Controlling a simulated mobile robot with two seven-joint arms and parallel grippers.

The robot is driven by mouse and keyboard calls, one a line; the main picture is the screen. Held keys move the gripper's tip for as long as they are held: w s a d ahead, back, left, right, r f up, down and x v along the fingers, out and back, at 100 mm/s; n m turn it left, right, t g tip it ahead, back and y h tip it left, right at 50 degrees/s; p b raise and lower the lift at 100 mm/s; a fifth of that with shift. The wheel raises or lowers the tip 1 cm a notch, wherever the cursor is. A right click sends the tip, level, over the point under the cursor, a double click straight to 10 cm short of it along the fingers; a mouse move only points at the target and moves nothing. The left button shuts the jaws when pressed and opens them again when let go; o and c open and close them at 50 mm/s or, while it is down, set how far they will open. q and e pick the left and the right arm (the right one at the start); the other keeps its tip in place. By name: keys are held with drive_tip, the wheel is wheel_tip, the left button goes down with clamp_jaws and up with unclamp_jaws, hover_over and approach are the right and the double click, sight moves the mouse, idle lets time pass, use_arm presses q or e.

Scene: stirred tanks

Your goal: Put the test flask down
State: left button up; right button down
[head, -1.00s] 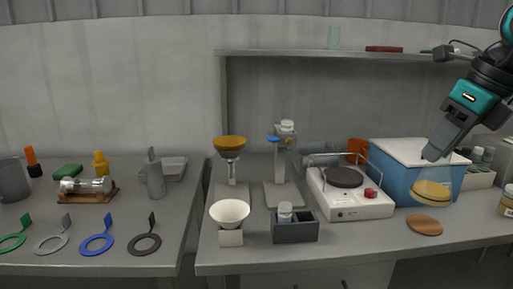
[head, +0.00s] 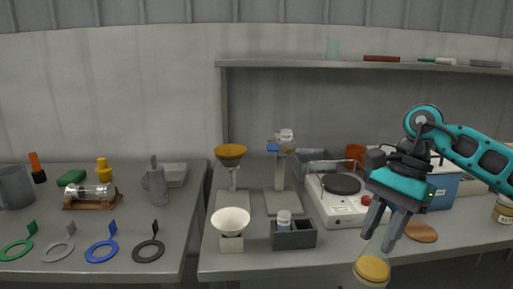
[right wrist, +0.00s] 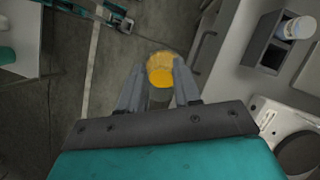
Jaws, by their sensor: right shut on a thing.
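The test flask (head: 372,268) is a clear conical flask with amber liquid in its bottom. My right gripper (head: 380,238) is shut on its neck and holds it in the air in front of the bench's front edge. In the right wrist view the flask (right wrist: 160,70) shows between the two fingers of the gripper (right wrist: 158,100), with floor behind it. A round brown cork mat (head: 421,232) lies bare on the bench behind and to the right of the gripper.
A white hotplate (head: 338,203) with a red knob stands behind the gripper. A blue box (head: 445,190) is partly hidden by my arm. A dark rack (head: 293,236) with a white-capped bottle and a white bowl (head: 231,221) stand to the left. A gap separates the left bench (head: 120,268).

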sight(373, 286)
drive_tip(key=s+f+n+h, duration=0.1)
drive_tip(key=f+n, duration=0.1)
drive_tip(key=n, duration=0.1)
drive_tip(key=s+a+f+n+g+h+p, duration=0.1)
drive_tip(key=s+f+n, duration=0.1)
drive_tip(key=n, duration=0.2)
drive_tip(key=s+a+f+n+g+h, duration=0.1)
drive_tip(key=f+n, duration=0.2)
drive_tip(key=shift+s+a+h+p, duration=0.1)
drive_tip(key=shift+s+h+p, duration=0.2)
drive_tip(key=shift+p, duration=0.1)
drive_tip(key=shift+s+f+n, duration=0.25)
drive_tip(key=shift+f+n, duration=0.2)
drive_tip(key=shift+n, duration=0.35)
drive_tip(key=shift+w, duration=0.15)
